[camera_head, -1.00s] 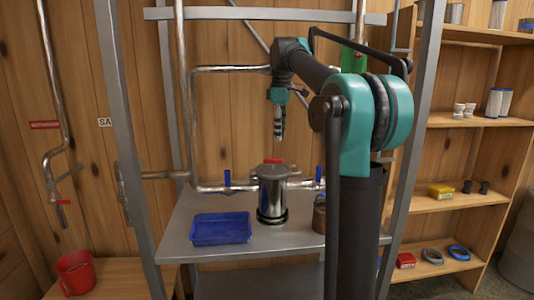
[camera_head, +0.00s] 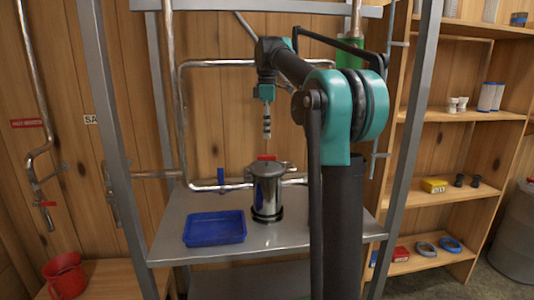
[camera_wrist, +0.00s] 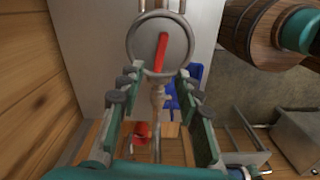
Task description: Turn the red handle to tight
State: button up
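The red handle (camera_head: 266,157) is a short bar on the lid of a shiny metal canister (camera_head: 267,192) standing on the metal table. In the wrist view the red handle (camera_wrist: 160,54) lies across the round lid (camera_wrist: 174,28), slightly tilted from the picture's vertical. My gripper (camera_head: 266,127) hangs pointing down above the handle, with a gap between them. In the wrist view my gripper (camera_wrist: 159,72) has its two fingers spread apart, with nothing between the tips. The handle appears just beyond the fingertips, roughly centred between them.
A blue tray (camera_head: 214,228) sits left of the canister on the table (camera_head: 290,240). Metal frame posts (camera_head: 106,130) and pipes (camera_head: 215,63) surround the table. A red bucket (camera_head: 65,275) stands at lower left, and wooden shelves (camera_head: 460,115) at right.

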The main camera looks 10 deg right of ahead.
aim_at(267, 161)
notch_tip(267, 161, down, 9)
jog(key=shift+r, duration=0.1)
dwell(0.4)
grip_shut()
